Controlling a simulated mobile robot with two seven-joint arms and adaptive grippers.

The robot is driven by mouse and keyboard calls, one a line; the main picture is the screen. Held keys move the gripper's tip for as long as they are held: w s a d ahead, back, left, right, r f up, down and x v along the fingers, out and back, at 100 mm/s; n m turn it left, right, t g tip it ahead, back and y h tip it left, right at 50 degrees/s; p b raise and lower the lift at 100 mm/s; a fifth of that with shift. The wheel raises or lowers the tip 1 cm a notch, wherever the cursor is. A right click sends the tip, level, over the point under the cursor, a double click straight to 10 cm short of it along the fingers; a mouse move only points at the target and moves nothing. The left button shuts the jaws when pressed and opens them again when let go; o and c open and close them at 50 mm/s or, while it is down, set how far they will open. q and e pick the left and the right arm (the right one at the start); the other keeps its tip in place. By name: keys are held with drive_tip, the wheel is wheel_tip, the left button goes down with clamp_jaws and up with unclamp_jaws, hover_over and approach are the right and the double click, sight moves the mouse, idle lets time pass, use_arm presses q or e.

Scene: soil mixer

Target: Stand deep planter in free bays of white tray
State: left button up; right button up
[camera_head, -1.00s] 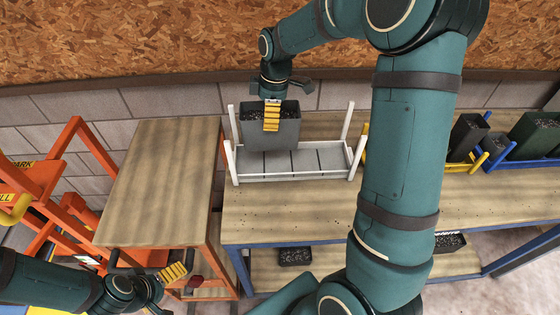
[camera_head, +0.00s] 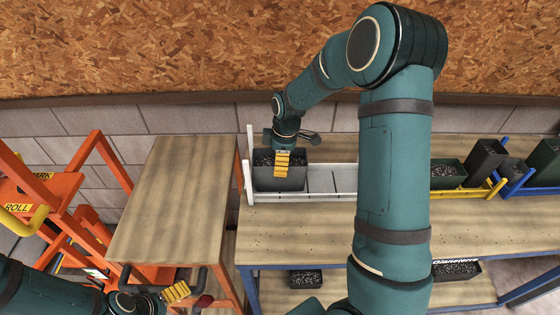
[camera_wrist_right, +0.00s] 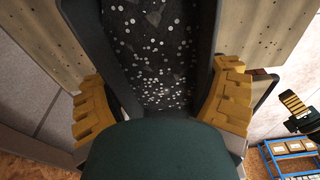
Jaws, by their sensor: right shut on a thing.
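The deep planter (camera_head: 280,179) is dark grey, open-topped and filled with speckled dark soil. It is upright over the left bays of the white tray (camera_head: 300,197), its lower edge close behind the front rail. I cannot tell whether its base touches the tray floor. My right gripper (camera_head: 283,163) is shut on the planter from above. In the right wrist view its yellow pads lie on both sides of the planter (camera_wrist_right: 158,50). The tray's bays right of the planter look empty. My left gripper (camera_head: 176,292) is at lower left, away from the tray; its opening is unclear.
A yellow tray (camera_head: 465,192) and a blue tray (camera_head: 520,186) with dark planters stand further right on the bench (camera_head: 310,235). A wooden-topped table (camera_head: 170,200) and an orange frame (camera_head: 60,195) are left. My right arm hides part of the bench.

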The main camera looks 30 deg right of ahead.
drive_tip(key=shift+f, duration=0.2)
drive_tip(key=shift+f, duration=0.2)
drive_tip(key=o, duration=1.1)
drive_tip(key=shift+r, duration=0.2)
drive_tip(key=shift+r+p, duration=1.35)
drive_tip(key=shift+r, duration=0.8)
